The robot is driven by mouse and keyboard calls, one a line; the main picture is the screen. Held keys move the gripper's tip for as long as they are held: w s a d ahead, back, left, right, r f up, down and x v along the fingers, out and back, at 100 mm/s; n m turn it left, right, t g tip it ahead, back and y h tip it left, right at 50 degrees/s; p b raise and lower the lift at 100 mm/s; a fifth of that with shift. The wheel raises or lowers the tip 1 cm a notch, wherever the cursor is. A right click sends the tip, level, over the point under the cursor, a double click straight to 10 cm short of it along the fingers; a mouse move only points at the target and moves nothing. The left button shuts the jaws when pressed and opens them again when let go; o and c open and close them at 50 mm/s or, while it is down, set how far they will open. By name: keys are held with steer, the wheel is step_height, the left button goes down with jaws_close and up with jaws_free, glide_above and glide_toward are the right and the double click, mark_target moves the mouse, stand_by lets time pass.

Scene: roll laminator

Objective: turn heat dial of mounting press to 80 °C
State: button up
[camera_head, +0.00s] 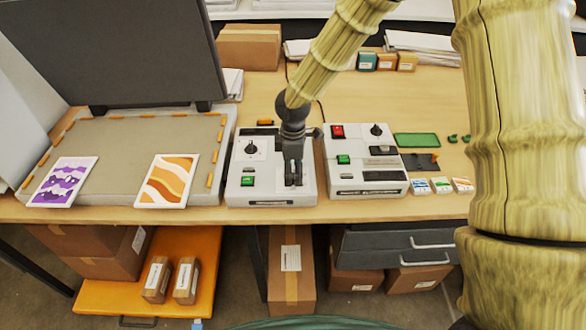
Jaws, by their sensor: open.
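The mounting press appears to be the large flat unit at the left, with a grey bed (128,137) and a dark raised lid (110,50). A light grey control box (240,190) stands beside it, with a black-pointer dial (251,148) on a white face and a green button (247,181). The dial's markings are too small to read. My gripper (293,178) is open and points down over this box's right half, to the right of the dial and apart from it. It hides part of the box's top. Whether its fingertips touch the box cannot be told.
A second control box (350,178) with a red switch (338,131) and its own dial (376,130) stands close to the right. Purple (62,182) and orange (167,181) prints lie at the press's front edge. My arm covers the table's right side.

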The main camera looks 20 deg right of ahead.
steer(key=shift+w+f, duration=0.15)
steer(key=shift+f, duration=0.2)
steer(key=shift+s+r, duration=0.15)
steer(key=shift+s, duration=0.05)
steer(key=shift+c, duration=0.4)
steer(key=shift+w, duration=0.1)
steer(key=c, duration=0.9)
steer(key=shift+c, duration=0.2)
steer(key=shift+m, duration=0.4)
steer(key=m+b, duration=0.1)
steer(key=m, duration=0.3)
steer(key=shift+m, duration=0.4)
steer(key=m, duration=0.6)
steer(key=shift+w, duration=0.1)
